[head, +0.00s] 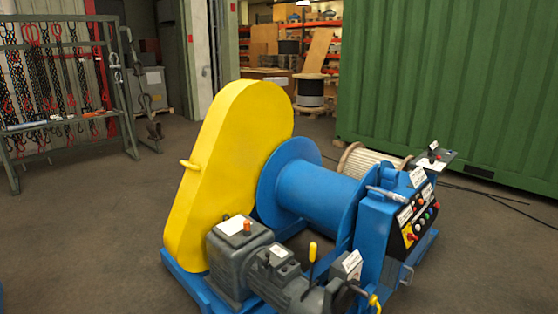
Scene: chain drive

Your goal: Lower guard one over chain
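A large yellow guard (222,165) stands on the left end of a blue winch. It is long and rounded, tilted up toward the back right, and its lower end meets the blue base frame (188,283). A yellow handle (188,164) sticks out from its left side. No chain shows on the winch; whatever is behind the guard is hidden. I cannot tell whether the guard is fully seated. My gripper is not in view.
A blue drum (315,193), a grey motor (240,258) and a control panel (419,222) sit right of the guard. A chain rack (60,85) stands at left, a green container (450,80) at back right. The floor left of the winch is clear.

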